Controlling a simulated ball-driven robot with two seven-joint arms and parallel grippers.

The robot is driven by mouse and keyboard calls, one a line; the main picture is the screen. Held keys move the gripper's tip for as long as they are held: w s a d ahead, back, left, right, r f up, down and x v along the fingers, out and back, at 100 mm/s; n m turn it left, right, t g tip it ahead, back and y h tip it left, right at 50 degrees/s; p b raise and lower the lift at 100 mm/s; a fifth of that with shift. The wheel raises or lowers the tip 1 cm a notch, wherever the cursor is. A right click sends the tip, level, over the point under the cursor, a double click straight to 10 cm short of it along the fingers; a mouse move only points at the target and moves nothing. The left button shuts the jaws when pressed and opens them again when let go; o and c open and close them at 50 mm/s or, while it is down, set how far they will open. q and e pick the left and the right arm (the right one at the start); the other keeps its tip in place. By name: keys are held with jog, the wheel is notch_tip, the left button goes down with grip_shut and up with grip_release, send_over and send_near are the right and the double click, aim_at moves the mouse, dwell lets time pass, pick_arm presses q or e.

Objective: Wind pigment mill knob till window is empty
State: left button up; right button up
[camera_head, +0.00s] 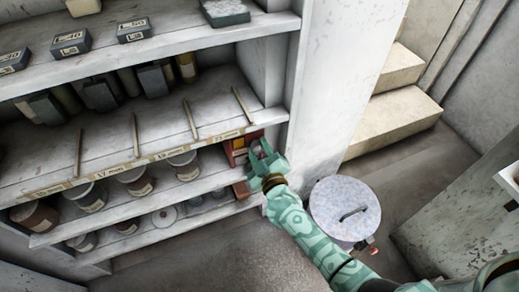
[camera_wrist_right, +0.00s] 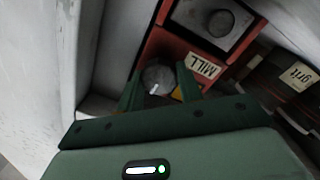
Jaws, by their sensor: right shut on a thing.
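The pigment mill is a red-orange box on the shelf unit; in the head view a small part of the mill (camera_head: 238,146) shows beside my right gripper (camera_head: 259,153). In the right wrist view the mill (camera_wrist_right: 172,45) carries a pale "MILL" label (camera_wrist_right: 202,66). Its round grey knob (camera_wrist_right: 158,78) sits between the fingertips of my right gripper (camera_wrist_right: 158,90), which is shut on it. Above is a framed grey window (camera_wrist_right: 205,25) with a dark round shape in it; I cannot tell what this is. My left gripper is not in view.
The shelf unit (camera_head: 130,172) holds labelled jars (camera_head: 88,196) and dark boxes. A wall post (camera_head: 325,80) stands right of the mill. A lidded round bin (camera_head: 344,208) stands on the floor beside my right arm, with pale steps (camera_head: 395,120) behind.

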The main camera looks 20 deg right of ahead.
jog(key=shift+r+m+p, duration=0.2)
jog(key=shift+m+p, duration=0.35)
jog(key=shift+m, duration=0.65)
jog(key=shift+m+p, duration=0.3)
jog(key=shift+m, duration=0.5)
jog(key=shift+f+m, duration=0.1)
jog(key=shift+m, duration=0.9)
jog(key=m+p, duration=0.1)
jog(key=m, duration=0.1)
jog(key=shift+m, duration=0.3)
jog(key=m, duration=0.2)
jog(key=shift+m+g+y, duration=0.3)
jog(key=shift+y, duration=0.1)
jog(key=m, duration=0.3)
jog(key=shift+f, duration=0.1)
jog(key=m, duration=0.3)
jog(key=shift+d+m+y, duration=0.1)
jog(key=shift+m+y, duration=0.2)
jog(key=shift+m, duration=0.1)
jog(key=m, duration=0.2)
jog(key=shift+m, duration=0.4)
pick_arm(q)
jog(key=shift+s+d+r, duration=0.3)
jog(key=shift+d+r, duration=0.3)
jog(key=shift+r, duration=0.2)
pick_arm(e)
jog(key=shift+m, duration=0.9)
